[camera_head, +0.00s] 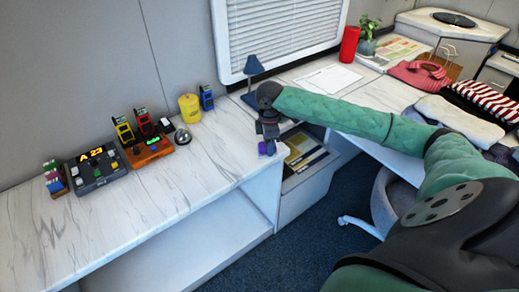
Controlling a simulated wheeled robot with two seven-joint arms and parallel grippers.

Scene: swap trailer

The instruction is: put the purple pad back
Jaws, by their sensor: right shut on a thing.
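My right gripper (267,146) is shut on a small purple pad (263,148) at the right end of the marble-topped counter (200,165), near its front edge. Only a bit of the pad shows between the dark fingers, and I cannot tell whether it touches the counter. A small upright holder (54,178) with coloured items stands at the far left of the counter. My left gripper is not in view.
A dark console (97,168) with a lit display, a brown radio dock (148,146), a bell (182,136), a yellow canister (189,108) and a blue radio (207,97) line the counter's back. A blue lamp (253,66) stands beyond. The counter's front is clear.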

